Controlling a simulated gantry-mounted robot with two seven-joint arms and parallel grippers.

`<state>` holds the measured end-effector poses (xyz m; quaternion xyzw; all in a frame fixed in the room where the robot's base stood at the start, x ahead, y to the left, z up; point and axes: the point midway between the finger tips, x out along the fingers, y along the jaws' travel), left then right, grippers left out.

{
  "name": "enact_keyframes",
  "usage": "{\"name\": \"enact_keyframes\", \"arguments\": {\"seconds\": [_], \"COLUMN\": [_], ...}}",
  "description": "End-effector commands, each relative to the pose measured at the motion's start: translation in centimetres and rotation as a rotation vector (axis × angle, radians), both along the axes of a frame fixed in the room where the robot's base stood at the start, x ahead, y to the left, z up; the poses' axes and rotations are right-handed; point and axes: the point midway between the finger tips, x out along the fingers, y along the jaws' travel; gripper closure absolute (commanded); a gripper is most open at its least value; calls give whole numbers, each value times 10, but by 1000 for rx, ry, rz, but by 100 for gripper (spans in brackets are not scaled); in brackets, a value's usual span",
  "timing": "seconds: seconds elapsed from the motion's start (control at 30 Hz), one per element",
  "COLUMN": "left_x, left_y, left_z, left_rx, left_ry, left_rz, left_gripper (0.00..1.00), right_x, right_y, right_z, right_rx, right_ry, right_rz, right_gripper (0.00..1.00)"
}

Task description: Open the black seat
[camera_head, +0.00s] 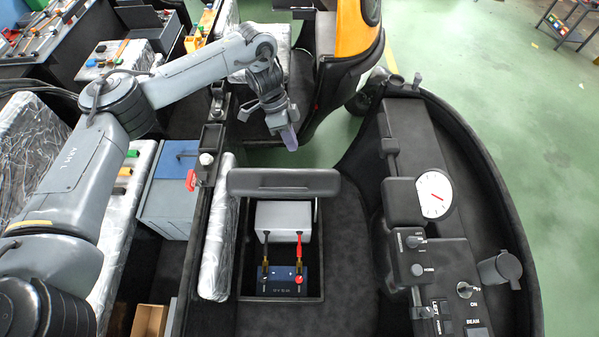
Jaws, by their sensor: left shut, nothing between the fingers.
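The black seat (283,182) shows as a dark padded panel at the far edge of a square opening. It looks raised on edge, and the compartment under it is uncovered. My left gripper (288,138) is shut and empty, beyond the seat panel and apart from it, with its fingers pointing down. My right gripper is not in view.
In the opening are a white box (283,221) and a blue battery (283,282) with red and black leads. A dashboard with a white gauge (434,195) stands at right. A blue-lidded toolbox (176,163) stands at left. Green floor lies beyond.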

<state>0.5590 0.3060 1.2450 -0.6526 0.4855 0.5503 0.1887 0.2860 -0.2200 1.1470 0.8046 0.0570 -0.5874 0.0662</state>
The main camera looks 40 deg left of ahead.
Motion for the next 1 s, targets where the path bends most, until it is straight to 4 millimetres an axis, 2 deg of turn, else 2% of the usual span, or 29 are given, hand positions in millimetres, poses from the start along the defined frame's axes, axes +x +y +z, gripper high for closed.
{"name": "enact_keyframes", "arguments": {"seconds": [0.47,0.73,1.0], "left_x": [-8,-26,-32], "left_y": [-38,-49,-54], "left_z": [-80,-95,-101], "left_rx": [-4,-1,-1], "left_ry": [3,0,-3], "left_rz": [-3,-3,-3], "left_gripper": [100,100,100], "right_x": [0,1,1], "right_y": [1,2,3], "right_z": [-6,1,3], "right_rx": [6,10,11], "right_ry": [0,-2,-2], "right_rz": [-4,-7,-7], "right_gripper": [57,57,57]}}
